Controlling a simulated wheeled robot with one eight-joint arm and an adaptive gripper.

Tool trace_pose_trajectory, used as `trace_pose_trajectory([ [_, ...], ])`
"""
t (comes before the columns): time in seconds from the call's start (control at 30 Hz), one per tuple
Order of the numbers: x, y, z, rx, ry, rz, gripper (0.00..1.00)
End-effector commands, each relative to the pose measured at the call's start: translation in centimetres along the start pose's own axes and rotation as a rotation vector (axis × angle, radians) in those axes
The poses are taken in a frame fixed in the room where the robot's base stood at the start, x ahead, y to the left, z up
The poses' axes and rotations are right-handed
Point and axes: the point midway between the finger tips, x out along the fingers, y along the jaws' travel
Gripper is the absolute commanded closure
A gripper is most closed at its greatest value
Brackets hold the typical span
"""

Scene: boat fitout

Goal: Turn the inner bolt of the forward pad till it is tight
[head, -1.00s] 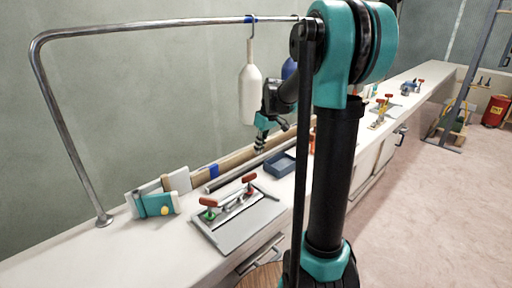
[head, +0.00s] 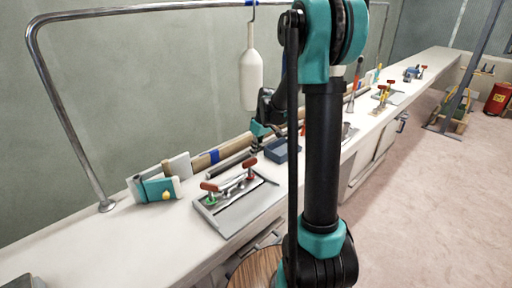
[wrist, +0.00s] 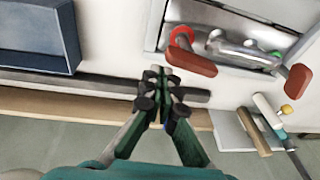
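A grey plate (head: 235,222) lies on the bench, bearing a metal fitting with two red-handled bolts (head: 209,186) (head: 246,161). In the wrist view, one red handle (wrist: 190,60) has a red ring at its pivot. The other handle (wrist: 298,80) lies right of a green mark. I cannot tell from labels which bolt is the inner one. My gripper (wrist: 157,75) is empty, its fingertips together above the bench, short of the near red handle and apart from it. In the head view the fingertips are hard to make out.
A blue tray (head: 282,150), a dark bar (wrist: 90,82) and a wooden pole (head: 225,150) lie close by. More red-handled fittings (head: 384,92) stand farther along.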

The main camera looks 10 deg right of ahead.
Motion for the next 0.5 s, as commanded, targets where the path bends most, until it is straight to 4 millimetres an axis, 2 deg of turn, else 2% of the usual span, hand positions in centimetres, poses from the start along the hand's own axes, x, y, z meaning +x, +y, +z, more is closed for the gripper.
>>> trace_pose_trajectory([
  [0.5, 0.67, -0.02, 0.02, 0.000, 0.000, 0.000, 1.00],
])
